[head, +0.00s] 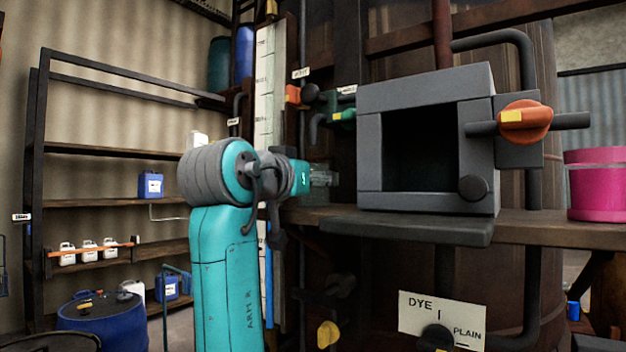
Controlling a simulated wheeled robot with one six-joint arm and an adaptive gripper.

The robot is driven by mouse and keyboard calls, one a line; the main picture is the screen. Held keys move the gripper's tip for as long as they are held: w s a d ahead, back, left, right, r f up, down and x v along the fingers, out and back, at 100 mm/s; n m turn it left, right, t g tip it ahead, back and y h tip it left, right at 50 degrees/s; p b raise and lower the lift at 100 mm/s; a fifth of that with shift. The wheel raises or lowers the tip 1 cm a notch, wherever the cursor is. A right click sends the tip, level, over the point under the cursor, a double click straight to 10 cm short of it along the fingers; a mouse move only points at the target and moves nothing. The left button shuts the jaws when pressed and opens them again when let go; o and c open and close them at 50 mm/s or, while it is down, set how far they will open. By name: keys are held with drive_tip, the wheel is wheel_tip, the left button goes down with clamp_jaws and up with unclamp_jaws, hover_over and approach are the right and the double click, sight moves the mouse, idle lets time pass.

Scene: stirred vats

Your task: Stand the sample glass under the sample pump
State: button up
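My teal arm rises left of centre, and its end points right toward the vat. My gripper (316,178) is at the end of the arm, mostly hidden by the wrist and dark against the vat. A small pale, see-through shape (323,177) shows at its tip; it may be the sample glass, but I cannot tell whether the fingers are closed on it. A green-handled tap (343,115) sits above and right of the gripper under a small label. I cannot tell which fitting is the sample pump.
A grey open-fronted box (427,80) with an orange handle (526,121) stands right of the gripper, above a grey ledge (408,227). A pink tub (596,190) is far right. Shelves (112,150) with jugs and a blue drum (100,325) are left.

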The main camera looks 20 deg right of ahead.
drive_tip(key=shift+s+d+r, duration=0.1)
drive_tip(key=shift+d, duration=0.05)
drive_tip(key=o, duration=1.4)
drive_tip(key=v, duration=1.2)
